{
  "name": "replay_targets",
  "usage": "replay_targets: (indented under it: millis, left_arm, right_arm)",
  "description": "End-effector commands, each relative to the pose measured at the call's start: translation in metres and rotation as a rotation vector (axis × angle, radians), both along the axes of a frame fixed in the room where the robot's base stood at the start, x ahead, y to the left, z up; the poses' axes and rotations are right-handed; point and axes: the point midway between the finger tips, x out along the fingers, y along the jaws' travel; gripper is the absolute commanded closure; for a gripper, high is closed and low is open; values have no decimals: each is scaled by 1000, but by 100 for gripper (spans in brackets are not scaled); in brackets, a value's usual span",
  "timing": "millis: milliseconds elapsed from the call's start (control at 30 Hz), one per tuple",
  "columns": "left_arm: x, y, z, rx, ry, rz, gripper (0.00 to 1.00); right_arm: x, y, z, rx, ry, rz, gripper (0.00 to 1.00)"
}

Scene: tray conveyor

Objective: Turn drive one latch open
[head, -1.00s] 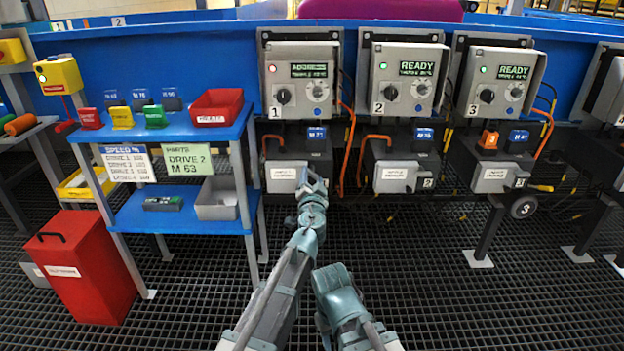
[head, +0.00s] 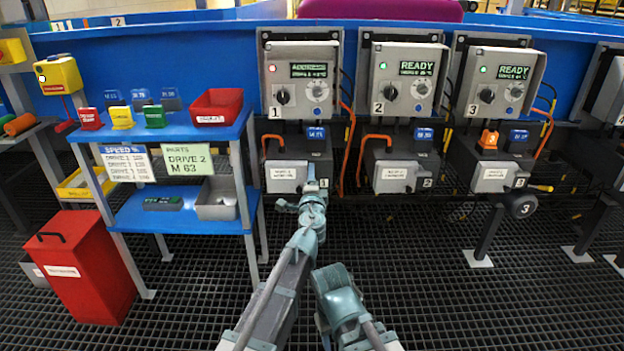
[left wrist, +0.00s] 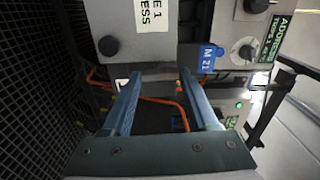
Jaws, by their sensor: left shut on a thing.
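Drive one is the left of the numbered drives in the head view. Its grey access cover (head: 284,187) carries a white label, and its control box (head: 300,60) with the number 1 and a red lamp hangs above. My left gripper (head: 311,174) is at the right end of this cover. In the left wrist view its two blue fingers (left wrist: 161,80) reach to the edge of the access cover (left wrist: 152,52). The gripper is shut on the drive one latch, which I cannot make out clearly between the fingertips. My right gripper is not visible; only part of that arm shows.
Drive two (head: 391,177) and drive three (head: 494,177) stand to the right, their displays reading READY. A blue parts table (head: 180,215) with a red bin (head: 217,107) stands to the left. Orange cables (head: 351,150) hang beside drive one.

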Motion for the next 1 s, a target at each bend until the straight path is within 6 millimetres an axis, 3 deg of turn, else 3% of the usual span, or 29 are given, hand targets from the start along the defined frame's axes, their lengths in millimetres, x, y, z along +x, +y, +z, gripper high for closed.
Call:
replay_targets:
  millis: [733,767,900,1000]
  left_arm:
    - [-1,-1,0,77,0,-2,96]
    - [-1,-1,0,77,0,-2,36]
    - [-1,-1,0,76,0,-2,11]
    - [-1,0,0,75,0,-1,10]
  right_arm:
    - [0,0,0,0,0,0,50]
    - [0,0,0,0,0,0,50]
    - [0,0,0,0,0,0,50]
    - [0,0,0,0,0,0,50]
